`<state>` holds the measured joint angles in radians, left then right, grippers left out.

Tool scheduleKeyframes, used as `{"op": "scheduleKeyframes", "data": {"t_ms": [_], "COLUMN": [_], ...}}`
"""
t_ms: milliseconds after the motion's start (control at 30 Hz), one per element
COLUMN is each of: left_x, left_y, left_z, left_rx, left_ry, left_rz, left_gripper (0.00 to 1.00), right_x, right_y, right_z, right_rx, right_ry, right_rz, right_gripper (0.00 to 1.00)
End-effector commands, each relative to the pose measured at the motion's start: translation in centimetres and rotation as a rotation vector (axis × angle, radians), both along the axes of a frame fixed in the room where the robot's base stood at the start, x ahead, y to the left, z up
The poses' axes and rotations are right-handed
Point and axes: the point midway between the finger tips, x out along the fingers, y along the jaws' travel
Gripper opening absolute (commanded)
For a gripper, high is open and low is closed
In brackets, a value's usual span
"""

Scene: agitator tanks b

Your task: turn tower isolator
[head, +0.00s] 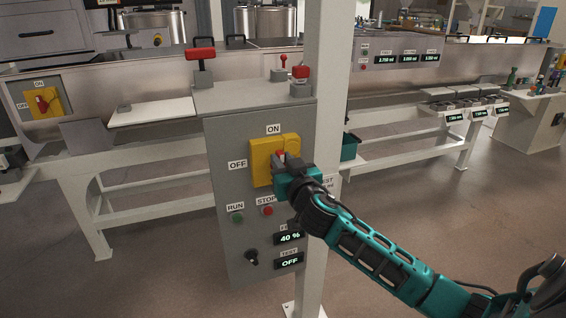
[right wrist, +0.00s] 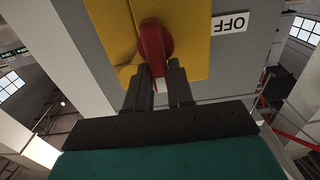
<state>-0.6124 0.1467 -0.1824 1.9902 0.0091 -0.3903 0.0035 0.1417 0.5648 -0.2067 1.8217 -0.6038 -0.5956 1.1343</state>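The tower isolator is a yellow plate (head: 260,165) with a red handle (head: 281,155) on the front of a grey control box (head: 225,140). ON is printed above it and OFF to its left. My right gripper (head: 284,163) is at the handle and hides much of it. In the right wrist view, the red handle (right wrist: 156,45) stands out from the yellow plate (right wrist: 195,45). The two dark fingers (right wrist: 160,88) are on either side of its white-marked end, with little or no gap. My left gripper is out of view.
Below the isolator are a green RUN button (head: 238,218), a red STOP button (head: 267,210), a black knob (head: 252,257) and displays. A pale post (head: 322,120) rises close to the right. Another yellow isolator (head: 44,103) is at the far left.

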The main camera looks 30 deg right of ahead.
Motion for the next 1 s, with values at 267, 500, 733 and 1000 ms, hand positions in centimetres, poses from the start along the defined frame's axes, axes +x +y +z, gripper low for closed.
{"op": "scheduleKeyframes", "data": {"t_ms": [267,500,733,1000], "left_x": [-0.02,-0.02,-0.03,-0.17], "left_y": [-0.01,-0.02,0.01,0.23], "left_z": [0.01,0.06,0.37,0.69], "left_rx": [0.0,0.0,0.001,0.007], "left_ry": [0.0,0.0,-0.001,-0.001], "left_rz": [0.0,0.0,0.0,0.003], "left_gripper": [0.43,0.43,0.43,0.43], "right_x": [-0.02,-0.01,0.05,0.18], "right_y": [0.01,0.03,0.24,0.73], "right_z": [-0.01,0.0,0.08,0.05], "right_rx": [0.0,-0.008,-0.079,-0.279], "right_ry": [0.0,0.002,0.019,0.067], "right_rz": [0.0,0.0,0.0,0.0], "right_gripper": [0.0,0.0,0.0,0.0]}}
